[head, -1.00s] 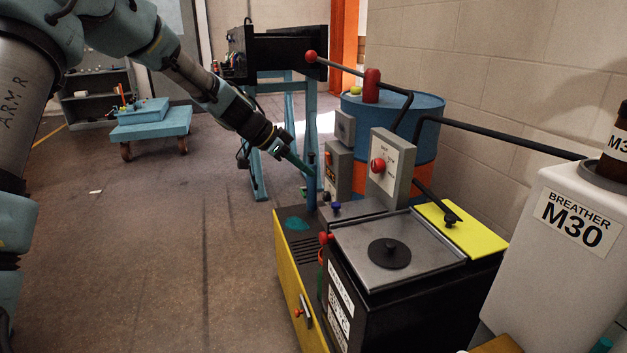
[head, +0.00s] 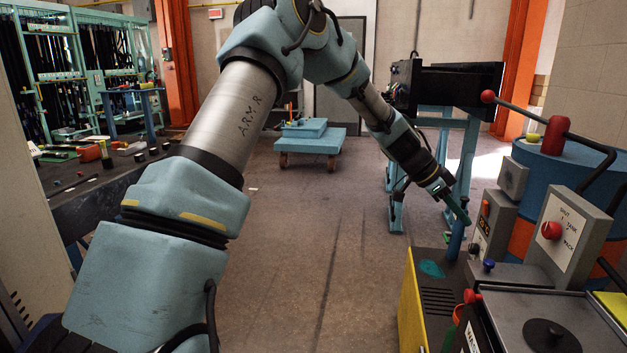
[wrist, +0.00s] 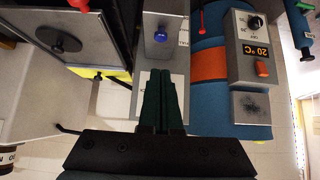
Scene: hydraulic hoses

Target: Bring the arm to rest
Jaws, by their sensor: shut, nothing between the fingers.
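My arm reaches up and forward across the head view and bends down toward the right. My gripper (head: 461,213) is at its end, near the blue post of the yellow and black machine (head: 412,300). In the wrist view my gripper (wrist: 162,88) shows its two dark green fingers together, with nothing between them. Beyond the fingertips the wrist view shows a grey panel with a blue knob (wrist: 160,36). A control box with an orange 20 °C display (wrist: 256,50) is to the right of the fingers.
A red-knobbed lever (head: 488,97) and a blue and orange drum (head: 566,180) stand at the right. A workbench (head: 75,195) with several small items is at the left. A blue cart (head: 310,140) is at the back. The floor between is clear.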

